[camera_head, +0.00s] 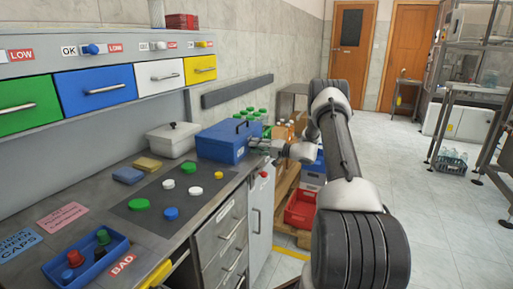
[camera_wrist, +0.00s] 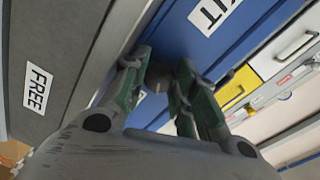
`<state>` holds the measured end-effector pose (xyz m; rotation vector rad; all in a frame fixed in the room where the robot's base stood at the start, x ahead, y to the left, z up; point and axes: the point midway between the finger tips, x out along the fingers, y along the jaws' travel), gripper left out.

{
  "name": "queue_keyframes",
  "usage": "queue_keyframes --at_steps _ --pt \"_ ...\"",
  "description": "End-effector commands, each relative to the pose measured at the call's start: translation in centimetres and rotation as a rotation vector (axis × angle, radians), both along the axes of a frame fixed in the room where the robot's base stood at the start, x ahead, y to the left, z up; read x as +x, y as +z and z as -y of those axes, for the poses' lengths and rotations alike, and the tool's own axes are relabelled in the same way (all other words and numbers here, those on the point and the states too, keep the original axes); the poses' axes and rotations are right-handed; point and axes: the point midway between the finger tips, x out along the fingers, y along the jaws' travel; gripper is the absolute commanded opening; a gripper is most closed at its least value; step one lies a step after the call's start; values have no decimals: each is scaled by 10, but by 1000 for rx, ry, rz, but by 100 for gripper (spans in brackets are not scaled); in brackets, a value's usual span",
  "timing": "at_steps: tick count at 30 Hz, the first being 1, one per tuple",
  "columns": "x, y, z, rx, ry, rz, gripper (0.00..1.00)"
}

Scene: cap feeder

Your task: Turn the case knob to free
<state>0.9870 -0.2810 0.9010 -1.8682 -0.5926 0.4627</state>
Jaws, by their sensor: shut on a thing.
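The blue case (camera_head: 217,146) stands at the far right end of the grey bench, with its lid closed and a dark handle on top. In the wrist view its blue side (camera_wrist: 208,42) fills the upper middle. The case knob (camera_wrist: 158,77) is a small dark grey round piece, partly hidden between my fingers. My gripper (camera_wrist: 160,80) is shut on the knob, one green-padded finger on each side. In the head view my gripper (camera_head: 259,146) reaches the case's right side, and the knob is hidden there. A white FREE label (camera_wrist: 38,89) is on a grey surface at left.
A pale lidded box (camera_head: 172,139) stands left of the case. A dark mat (camera_head: 165,200) holds several coloured caps. A blue tray (camera_head: 88,262) lies in front. Green-capped bottles (camera_head: 254,118) and a red crate (camera_head: 300,209) are beyond the bench. The floor at right is open.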

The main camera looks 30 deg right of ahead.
Motion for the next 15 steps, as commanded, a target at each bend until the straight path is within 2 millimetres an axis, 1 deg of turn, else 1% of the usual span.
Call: queue_keyframes --at_steps 6,15 --pt "0 0 2 153 -2 -121 4" --pt "0 0 2 322 -3 -251 4"
